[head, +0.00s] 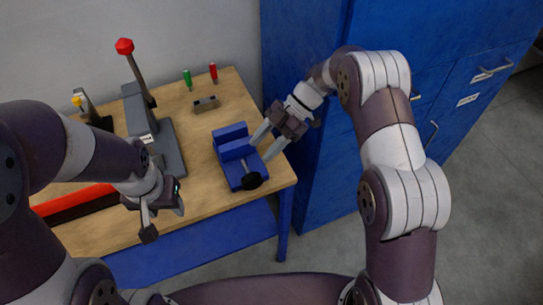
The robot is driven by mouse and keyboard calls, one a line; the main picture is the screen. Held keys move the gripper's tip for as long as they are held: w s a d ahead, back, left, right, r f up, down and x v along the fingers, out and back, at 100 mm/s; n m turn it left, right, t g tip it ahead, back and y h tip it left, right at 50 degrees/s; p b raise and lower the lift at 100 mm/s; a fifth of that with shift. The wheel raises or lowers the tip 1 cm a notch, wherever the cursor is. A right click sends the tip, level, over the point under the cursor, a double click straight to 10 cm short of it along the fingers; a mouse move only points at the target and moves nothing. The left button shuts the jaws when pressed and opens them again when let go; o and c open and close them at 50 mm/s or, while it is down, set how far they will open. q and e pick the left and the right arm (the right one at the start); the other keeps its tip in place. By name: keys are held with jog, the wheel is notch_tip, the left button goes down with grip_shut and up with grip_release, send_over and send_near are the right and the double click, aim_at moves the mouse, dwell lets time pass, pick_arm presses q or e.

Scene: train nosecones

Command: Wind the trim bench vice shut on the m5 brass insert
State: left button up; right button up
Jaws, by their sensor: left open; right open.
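My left gripper (164,220) is open and empty over the front of the bench, left of the vice.
A grey press with a red-knobbed lever (124,47) stands left of the vice. Green (188,79) and red (213,72) handled tools and a small grey block (206,104) are behind. A red bar (75,200) lies at left. Blue cabinets (310,190) stand right.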

notch_tip(320, 180, up, 3)
jog(key=s+a+t+h, duration=0.1)
jog(key=s+a+h, duration=0.1)
jog(key=h, duration=0.1)
jog(key=m+t+h+p, duration=0.1)
jog(key=m+t, duration=0.1)
send_over(253, 175)
jog(key=d, duration=0.2)
jog(key=f, duration=0.9)
jog(key=shift+w+d, duration=0.2)
jog(key=shift+w, duration=0.15)
jog(key=shift+h, duration=0.3)
jog(key=x, duration=0.4)
jog(key=p+x, duration=0.1)
jog(key=x, duration=0.1)
jog(key=shift+s+a+r, duration=0.15)
jog(key=shift+s+a, duration=0.1)
jog(key=shift+a, duration=0.1)
jog(key=shift+w+d+f, duration=0.1)
jog(key=shift+w+f, duration=0.05)
jog(key=shift+f, duration=0.25)
pick_arm(q)
jog(key=r, duration=0.4)
jog(key=shift+s+a, duration=0.2)
pick_arm(e)
grip_shut()
